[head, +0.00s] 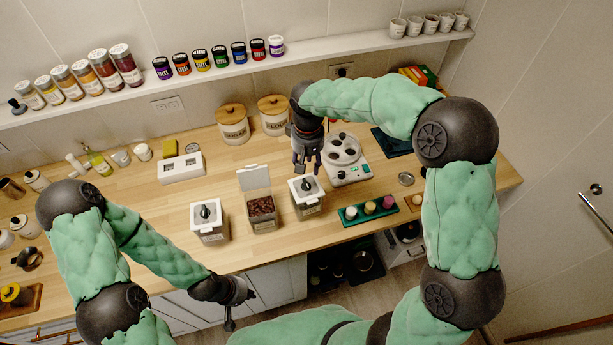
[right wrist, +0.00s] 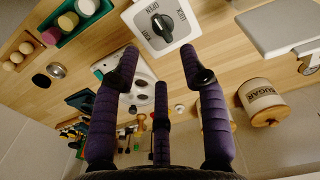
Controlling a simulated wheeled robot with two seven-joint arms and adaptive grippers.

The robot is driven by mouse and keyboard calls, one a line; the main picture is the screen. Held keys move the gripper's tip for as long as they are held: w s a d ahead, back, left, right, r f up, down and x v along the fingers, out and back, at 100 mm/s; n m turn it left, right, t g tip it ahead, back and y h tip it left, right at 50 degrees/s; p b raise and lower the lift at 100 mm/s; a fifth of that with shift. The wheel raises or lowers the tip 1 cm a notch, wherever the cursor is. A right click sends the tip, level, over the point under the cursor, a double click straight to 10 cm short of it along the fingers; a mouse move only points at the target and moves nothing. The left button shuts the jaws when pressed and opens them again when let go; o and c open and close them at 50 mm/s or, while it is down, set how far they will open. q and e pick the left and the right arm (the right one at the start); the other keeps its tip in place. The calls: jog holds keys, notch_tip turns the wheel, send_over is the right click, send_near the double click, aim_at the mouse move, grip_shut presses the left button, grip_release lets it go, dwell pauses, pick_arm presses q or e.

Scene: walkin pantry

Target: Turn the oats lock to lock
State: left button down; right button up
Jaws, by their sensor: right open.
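Two lidded canisters with a black knob on a white lid stand on the wooden counter: a right one (head: 307,198) and a left one (head: 209,222). Their front labels are too small to read, so I cannot tell which holds oats. My right gripper (head: 307,168) is open and empty, just behind and above the right canister. In the right wrist view, its spread fingers (right wrist: 161,65) are apart from a white lid (right wrist: 187,30) with a black knob (right wrist: 161,25). LOCK and OPEN are printed around the knob; its white mark appears near OPEN. My left gripper (head: 238,303) is low, before the counter front.
Between the canisters stands an open bin of dark beans (head: 262,208), its lid raised. A white scale-like device (head: 346,160) and a green tray of jars (head: 368,211) are to the right. SUGAR (right wrist: 263,102) and FLOUR (head: 273,116) jars stand behind. Counter left of centre has free room.

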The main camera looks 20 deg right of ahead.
aim_at(307, 182)
notch_tip(307, 182, down, 9)
jog(key=shift+w+r, duration=0.1)
jog(key=shift+r, duration=0.05)
dwell(0.4)
grip_shut()
